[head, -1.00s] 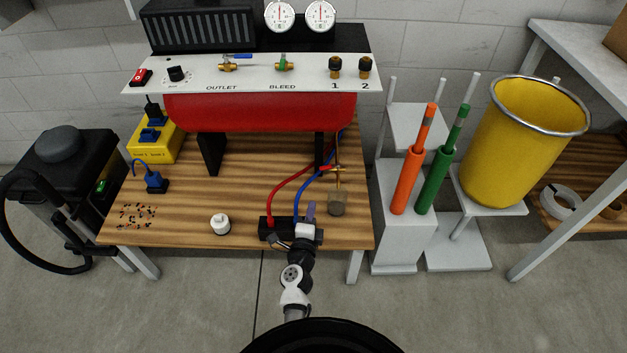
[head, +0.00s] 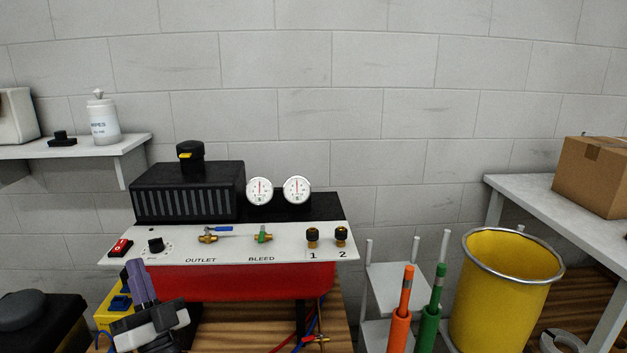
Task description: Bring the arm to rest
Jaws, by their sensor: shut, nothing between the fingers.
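My gripper (head: 140,277) is at the lower left of the head view, with its fingers pointing up and shut with nothing between them. It appears in front of the left end of the red compressor tank (head: 240,282), just below the white control panel (head: 290,245). My arm comes up from the bottom edge of the picture. Whether the gripper touches the panel or tank cannot be told from this view.
A wooden bench (head: 225,325) carries the compressor. A yellow socket box (head: 108,312) is partly hidden behind my arm. Orange (head: 400,325) and green (head: 430,325) tubes and a yellow bin (head: 505,300) stand right. A shelf (head: 75,150) hangs left.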

